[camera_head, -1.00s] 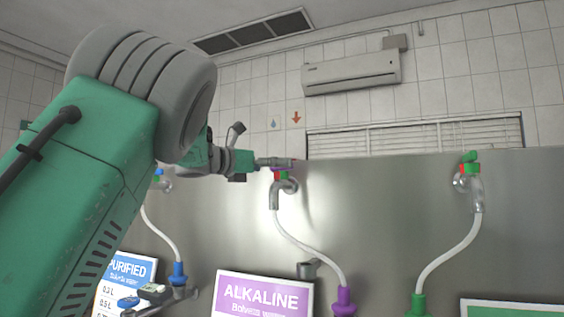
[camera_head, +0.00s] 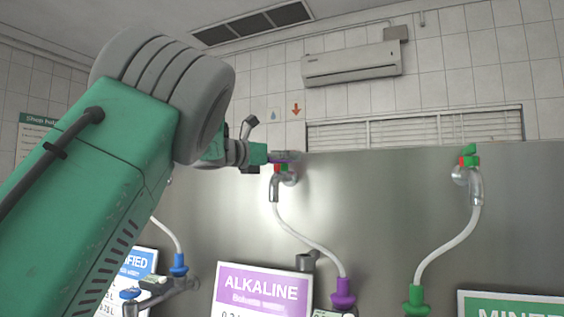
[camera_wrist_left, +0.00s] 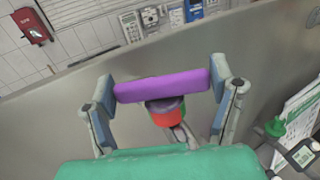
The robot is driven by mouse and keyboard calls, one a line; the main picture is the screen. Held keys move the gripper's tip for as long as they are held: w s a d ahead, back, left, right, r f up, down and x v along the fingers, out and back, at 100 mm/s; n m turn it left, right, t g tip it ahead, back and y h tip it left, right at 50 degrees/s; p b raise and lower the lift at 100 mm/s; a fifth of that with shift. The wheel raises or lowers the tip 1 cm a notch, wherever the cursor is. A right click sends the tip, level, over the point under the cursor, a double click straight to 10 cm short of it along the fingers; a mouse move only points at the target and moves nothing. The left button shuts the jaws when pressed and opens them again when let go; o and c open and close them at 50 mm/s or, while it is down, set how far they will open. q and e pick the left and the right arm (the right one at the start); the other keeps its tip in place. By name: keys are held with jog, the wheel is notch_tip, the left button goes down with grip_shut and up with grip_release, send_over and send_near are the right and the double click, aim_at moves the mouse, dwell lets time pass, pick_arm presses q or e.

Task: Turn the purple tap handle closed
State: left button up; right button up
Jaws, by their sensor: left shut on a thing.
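The purple tap handle (camera_wrist_left: 160,86) is a flat bar lying across the wrist view, above a red and green collar (camera_wrist_left: 165,112). My left gripper (camera_wrist_left: 167,84) has its two blue-padded fingers at either end of the bar and is shut on it. In the head view my left gripper (camera_head: 284,156) reaches the top of the middle tap (camera_head: 275,188), above the ALKALINE sign. There it mostly hides the handle, and only a thin purple strip shows. My right gripper is in neither view.
A tap with a green handle (camera_head: 469,150) stands to the right on the same steel panel (camera_head: 380,210). White hoses run down to purple (camera_head: 343,292) and green (camera_head: 416,300) connectors. The panel between the two taps is clear.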

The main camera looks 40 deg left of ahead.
pick_arm(q)
jog(key=n+y+b, duration=0.2)
jog(key=y, duration=0.1)
jog(key=shift+d+f+b, duration=0.1)
jog(key=shift+f+b, duration=0.2)
jog(key=shift+f, duration=0.05)
jog(key=shift+r+n+y, duration=0.1)
jog(key=shift+n+y, duration=0.5)
jog(key=shift+y, duration=0.4)
jog(key=shift+r+n+y, duration=0.1)
jog(key=shift+n+y, duration=0.3)
jog(key=shift+y, duration=0.2)
jog(key=shift+r+n+g+y, duration=0.15)
jog(key=shift+n+g+y, duration=0.35)
jog(key=shift+y, duration=0.4)
jog(key=o, duration=1.1)
jog(key=shift+o, duration=0.2)
